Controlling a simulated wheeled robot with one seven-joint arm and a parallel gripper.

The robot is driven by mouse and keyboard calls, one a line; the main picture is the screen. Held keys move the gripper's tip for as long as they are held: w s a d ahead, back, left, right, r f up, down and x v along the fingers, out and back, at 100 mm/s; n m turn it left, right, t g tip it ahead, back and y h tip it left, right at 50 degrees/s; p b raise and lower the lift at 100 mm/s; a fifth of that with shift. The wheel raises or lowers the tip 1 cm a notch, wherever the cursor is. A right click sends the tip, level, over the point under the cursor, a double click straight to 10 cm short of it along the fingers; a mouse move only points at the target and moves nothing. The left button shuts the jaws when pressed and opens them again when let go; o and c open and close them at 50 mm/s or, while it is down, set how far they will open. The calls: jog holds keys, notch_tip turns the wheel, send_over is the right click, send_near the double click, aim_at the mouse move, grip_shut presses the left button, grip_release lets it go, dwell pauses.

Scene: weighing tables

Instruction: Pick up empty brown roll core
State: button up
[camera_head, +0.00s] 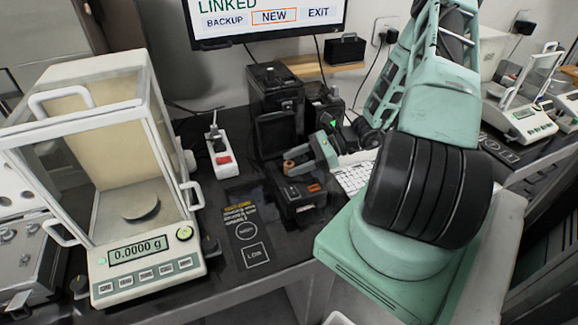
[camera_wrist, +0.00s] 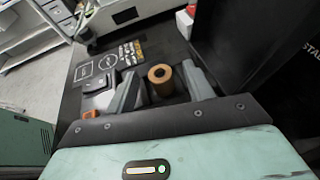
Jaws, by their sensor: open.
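The brown roll core (camera_wrist: 160,74) shows in the wrist view as a short brown cylinder with a dark hole in its end. It lies between the two fingers of my gripper (camera_wrist: 158,82), with gaps on both sides. In the head view a small part of the brown core (camera_head: 289,166) shows at the left of my gripper (camera_head: 308,160), above a black printer-like device (camera_head: 298,196). My gripper is open. My own fingers and arm partly hide the area, and I cannot tell what the core rests on.
A balance with a glass draft shield (camera_head: 150,255) stands left, reading 0.0000 g. A keyboard (camera_head: 355,178) is close to my arm. The dark table front is mostly clear.

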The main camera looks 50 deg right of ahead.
jog(key=shift+x, duration=1.05)
jog(key=c, duration=1)
jog(key=shift+r, duration=0.15)
